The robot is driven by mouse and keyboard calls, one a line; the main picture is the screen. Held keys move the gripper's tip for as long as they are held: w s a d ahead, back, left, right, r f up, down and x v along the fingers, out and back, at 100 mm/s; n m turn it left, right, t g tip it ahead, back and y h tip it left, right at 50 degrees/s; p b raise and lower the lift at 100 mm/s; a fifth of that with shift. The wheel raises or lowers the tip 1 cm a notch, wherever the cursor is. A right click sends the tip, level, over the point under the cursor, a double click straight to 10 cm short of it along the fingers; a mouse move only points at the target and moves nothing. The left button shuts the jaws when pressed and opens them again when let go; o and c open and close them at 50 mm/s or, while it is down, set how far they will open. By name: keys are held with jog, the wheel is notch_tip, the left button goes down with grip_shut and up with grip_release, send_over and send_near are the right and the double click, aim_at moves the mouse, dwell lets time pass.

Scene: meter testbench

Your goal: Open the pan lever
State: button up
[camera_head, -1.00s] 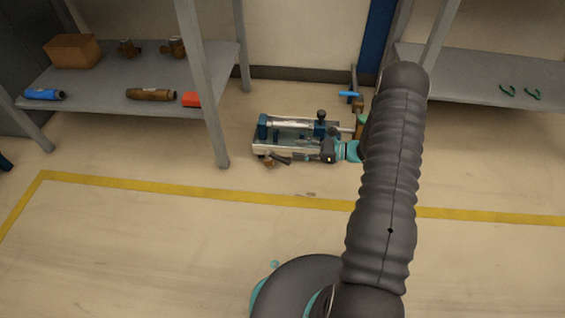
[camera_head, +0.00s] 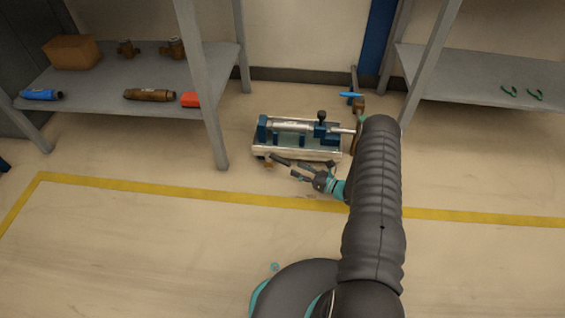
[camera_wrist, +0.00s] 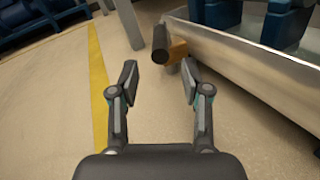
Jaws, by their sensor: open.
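The meter testbench (camera_head: 296,154) stands on the floor with blue clamps and a metal cylinder. At its front left is a brass valve (camera_head: 268,161) with a dark lever (camera_head: 281,160) pointing right. In the wrist view the lever's dark round end (camera_wrist: 160,42) shows beside the brass part (camera_wrist: 178,50), against the bench's metal side. My gripper (camera_head: 298,170) is open and empty, in front of the bench and just right of the lever. In the wrist view the fingers (camera_wrist: 160,78) are spread, with the lever end beyond their tips, apart from them.
A grey shelf (camera_head: 90,82) at left holds pipe pieces and a box. Another shelf (camera_head: 470,85) is at right. A valve with a blue handle (camera_head: 351,95) stands behind the bench. Floor in front is clear, crossed by a yellow line (camera_head: 150,188).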

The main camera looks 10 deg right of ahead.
aim_at(271, 156)
jog(key=x, duration=0.8)
grip_shut()
